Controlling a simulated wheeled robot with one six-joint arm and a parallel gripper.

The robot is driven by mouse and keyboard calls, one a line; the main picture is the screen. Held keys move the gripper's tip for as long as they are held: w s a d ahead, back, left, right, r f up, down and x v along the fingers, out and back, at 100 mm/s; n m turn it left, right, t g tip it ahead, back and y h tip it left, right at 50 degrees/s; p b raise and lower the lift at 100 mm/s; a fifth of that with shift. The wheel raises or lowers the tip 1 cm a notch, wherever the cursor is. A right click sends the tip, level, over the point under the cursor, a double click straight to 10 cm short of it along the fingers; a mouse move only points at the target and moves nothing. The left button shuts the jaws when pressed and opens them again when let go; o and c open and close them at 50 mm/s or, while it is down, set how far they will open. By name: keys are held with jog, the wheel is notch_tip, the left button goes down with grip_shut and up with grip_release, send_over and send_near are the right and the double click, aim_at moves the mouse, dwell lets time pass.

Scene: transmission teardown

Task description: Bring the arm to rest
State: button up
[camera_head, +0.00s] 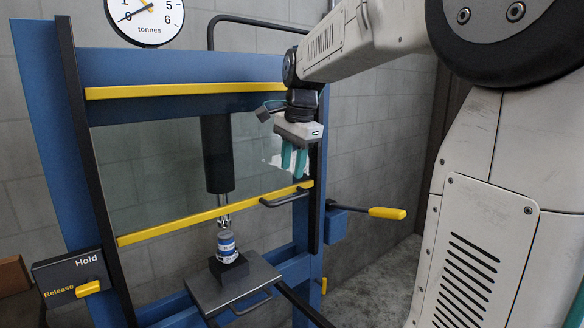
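My gripper (294,160) hangs at the end of my arm in front of the upper right part of a blue press frame (190,68). Its teal fingers point down and look close together with nothing between them; whether they touch is hard to tell. It is above and to the right of a small white and blue cylinder (227,246), which stands on a dark block on the press plate (236,285). The dark ram (217,155) of the press hangs above the cylinder.
A clear guard with yellow bars (215,212) and a handle (285,197) is just below my gripper. A yellow-gripped lever (387,213) sticks out to the right. A Hold/Release panel (72,278) is at the lower left. A dial gauge (146,15) is at the top.

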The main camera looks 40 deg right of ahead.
dwell(0.4)
jog(key=s+a+f+n, duration=0.4)
jog(key=s+a+n, duration=0.1)
jog(key=s, duration=0.3)
jog(key=s+a+f+n, duration=0.4)
jog(key=s+a+n, duration=0.1)
jog(key=s, duration=0.4)
jog(key=s+a+f+n, duration=0.4)
jog(key=s+a+n, duration=0.1)
jog(key=s+n, duration=0.2)
jog(key=shift+s+n+g, duration=0.3)
jog(key=shift+s+g, duration=0.1)
jog(key=shift+s, duration=0.3)
dwell(0.3)
